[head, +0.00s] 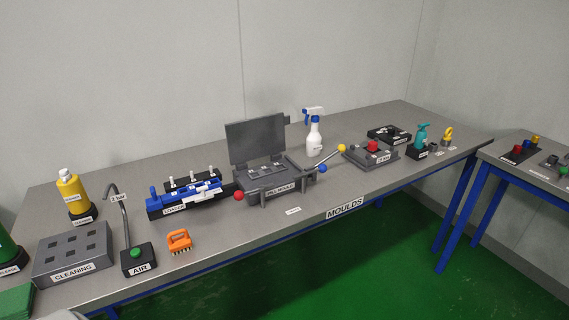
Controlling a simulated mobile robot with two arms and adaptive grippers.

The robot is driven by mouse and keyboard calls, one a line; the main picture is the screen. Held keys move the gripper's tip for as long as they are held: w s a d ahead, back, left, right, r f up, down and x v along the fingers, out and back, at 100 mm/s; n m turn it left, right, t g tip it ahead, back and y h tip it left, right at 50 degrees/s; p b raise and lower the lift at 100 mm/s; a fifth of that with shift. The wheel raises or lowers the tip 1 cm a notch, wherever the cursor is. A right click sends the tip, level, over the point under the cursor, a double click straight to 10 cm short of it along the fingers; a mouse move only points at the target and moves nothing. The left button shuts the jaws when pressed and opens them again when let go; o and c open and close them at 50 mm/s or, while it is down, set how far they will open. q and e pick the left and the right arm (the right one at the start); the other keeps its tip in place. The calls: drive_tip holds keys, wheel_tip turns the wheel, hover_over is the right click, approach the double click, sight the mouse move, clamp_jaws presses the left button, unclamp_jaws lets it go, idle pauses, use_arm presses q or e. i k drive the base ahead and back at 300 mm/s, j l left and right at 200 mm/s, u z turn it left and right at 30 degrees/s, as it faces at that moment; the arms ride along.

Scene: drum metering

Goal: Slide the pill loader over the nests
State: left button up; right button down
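The pill loader (188,204) is a blue block with several white-topped pegs along it, on a black base labelled "LOADER", left of the middle of the bench. Right beside it stands the grey pill mould (268,187), its flat lid (256,140) raised upright. Small light nests (265,169) show on the mould's open top face. The loader is beside the mould, not over the nests. A red ball knob (239,195) lies between the two. Neither of my grippers is in view.
A spray bottle (314,136) and a yellow-knobbed lever (341,148) stand right of the mould. An orange brush (180,241), air nozzle (138,259) and cleaning block (73,252) are left. The bench front (250,222) below the mould is mostly clear.

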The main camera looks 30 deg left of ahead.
sight(156, 202)
drive_tip(key=u, duration=1.3)
